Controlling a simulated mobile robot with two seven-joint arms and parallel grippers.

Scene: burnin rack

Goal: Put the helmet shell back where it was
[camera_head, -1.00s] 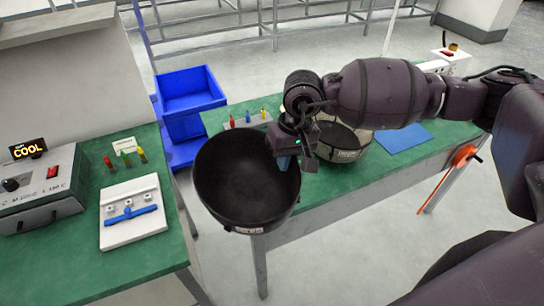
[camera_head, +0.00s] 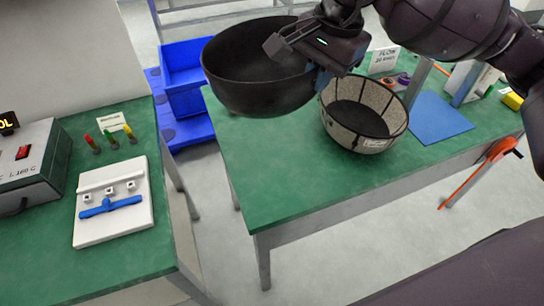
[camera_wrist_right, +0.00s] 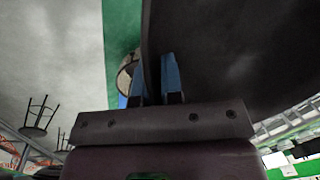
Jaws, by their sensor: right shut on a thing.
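The helmet shell (camera_head: 250,75), a black bowl with its opening up, is held in the air above the far left part of the green table in the head view. My right gripper (camera_head: 318,78) is shut on its right rim. In the right wrist view the blue fingertips (camera_wrist_right: 160,78) pinch the dark shell wall (camera_wrist_right: 235,55), which fills much of the picture. A second bowl (camera_head: 365,118), pale inside with black ribs and a label on its outside, sits on the table just right of the shell. My left gripper is not in view.
The green table (camera_head: 290,180) has a clear front left area. A blue mat (camera_head: 440,118), a "FLOW" sign (camera_head: 384,60) and small rolls are at right. Blue bins (camera_head: 185,90) stand behind the gap. The left bench holds a white fixture (camera_head: 113,200) and a heater box (camera_head: 30,165).

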